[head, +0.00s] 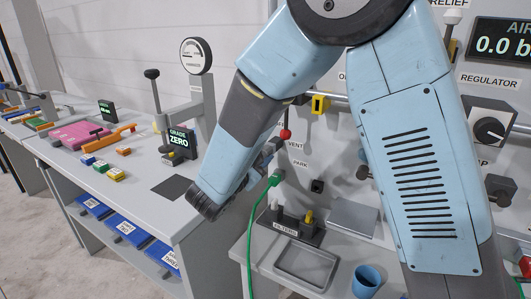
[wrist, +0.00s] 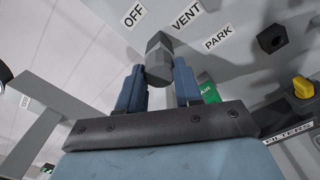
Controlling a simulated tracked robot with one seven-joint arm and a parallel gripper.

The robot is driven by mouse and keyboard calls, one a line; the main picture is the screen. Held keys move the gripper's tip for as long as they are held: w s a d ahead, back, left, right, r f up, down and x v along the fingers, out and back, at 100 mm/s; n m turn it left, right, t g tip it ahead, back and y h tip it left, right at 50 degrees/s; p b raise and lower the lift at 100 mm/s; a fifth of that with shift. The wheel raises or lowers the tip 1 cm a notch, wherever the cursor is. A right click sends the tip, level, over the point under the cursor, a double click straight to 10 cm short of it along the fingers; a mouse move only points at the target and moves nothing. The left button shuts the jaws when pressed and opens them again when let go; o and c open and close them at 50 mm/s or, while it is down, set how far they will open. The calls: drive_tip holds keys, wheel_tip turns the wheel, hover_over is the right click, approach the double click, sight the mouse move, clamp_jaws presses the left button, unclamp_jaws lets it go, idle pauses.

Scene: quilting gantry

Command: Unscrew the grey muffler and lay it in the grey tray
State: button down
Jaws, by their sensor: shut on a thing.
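The grey muffler (wrist: 158,52), a dark faceted plug, stands between the two blue fingers of my gripper (wrist: 159,75) in the wrist view. My gripper is shut on it, in front of the panel near the VENT label. I cannot tell whether the muffler is still joined to the panel. In the head view my gripper (head: 265,155) is beside the panel, left of the PARK label, and the wrist largely hides the muffler. The grey tray (head: 303,283), shallow and apparently empty, lies on the bench below and to the right of my gripper.
A green hose plug (head: 275,179) sits just below my gripper, its hose hanging down. A red-knobbed lever (head: 285,134) is close above. A FILTERS rack (head: 297,232) stands behind the tray, and a blue cup (head: 366,281) stands to its right.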

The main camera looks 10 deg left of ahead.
idle(0.3)
drive_tip(key=shift+n, duration=0.5)
drive_tip(key=shift+s+a, duration=0.2)
drive_tip(key=shift+s, duration=0.2)
drive_tip(key=shift+s+a, duration=0.25)
drive_tip(key=shift+s, duration=0.4)
drive_tip(key=shift+s+a, duration=0.15)
drive_tip(key=shift+s, duration=0.25)
drive_tip(key=shift+s, duration=0.15)
idle(0.4)
